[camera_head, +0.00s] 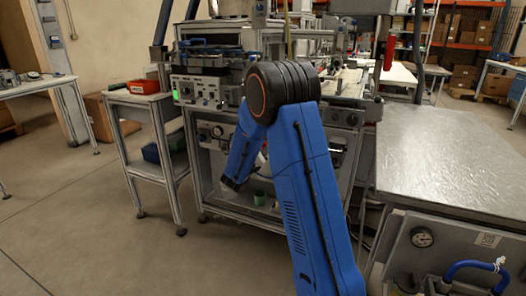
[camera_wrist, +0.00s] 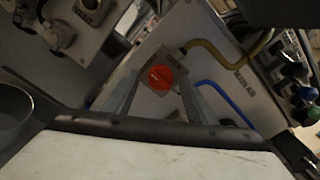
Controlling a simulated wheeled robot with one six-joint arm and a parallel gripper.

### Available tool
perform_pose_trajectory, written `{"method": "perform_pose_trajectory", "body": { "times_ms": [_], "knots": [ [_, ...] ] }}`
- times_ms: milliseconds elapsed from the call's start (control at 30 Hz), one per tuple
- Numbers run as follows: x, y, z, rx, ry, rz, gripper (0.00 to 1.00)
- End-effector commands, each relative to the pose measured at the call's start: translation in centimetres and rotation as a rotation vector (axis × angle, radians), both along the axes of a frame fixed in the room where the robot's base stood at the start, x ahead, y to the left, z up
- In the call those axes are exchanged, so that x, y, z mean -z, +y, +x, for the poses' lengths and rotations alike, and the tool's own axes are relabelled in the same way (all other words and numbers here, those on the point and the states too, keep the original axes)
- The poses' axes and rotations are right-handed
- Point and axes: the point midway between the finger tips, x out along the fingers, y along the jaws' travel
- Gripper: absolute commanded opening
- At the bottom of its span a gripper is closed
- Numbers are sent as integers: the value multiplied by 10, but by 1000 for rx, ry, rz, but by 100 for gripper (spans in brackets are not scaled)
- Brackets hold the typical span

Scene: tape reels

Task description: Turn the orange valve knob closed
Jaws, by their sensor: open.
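The orange valve knob (camera_wrist: 160,77) is a small round knob on a grey plate, just above the middle of the wrist view. My gripper (camera_wrist: 158,92) is open, with its two grey fingers reaching up from the dark bar, one left and one right of the knob in the picture. The knob appears between them, apparently beyond the tips; I cannot tell the exact gap. In the head view my blue arm covers the middle of the workstation, and neither the knob nor the fingers can be made out.
A yellow hose (camera_wrist: 215,57) and a blue hose (camera_wrist: 225,98) run on the panel right of the knob. The head view shows a metal-topped bench (camera_head: 450,160) at right and a side table (camera_head: 140,98) with a red bin at left. Open floor lies at lower left.

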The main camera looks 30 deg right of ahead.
Motion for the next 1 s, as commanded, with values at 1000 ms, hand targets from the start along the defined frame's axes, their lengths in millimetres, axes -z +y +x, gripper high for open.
{"method": "perform_pose_trajectory", "body": {
  "times_ms": [1000],
  "knots": [
    [0, 131, -102, -1, 1, 0, 51]
  ]
}}
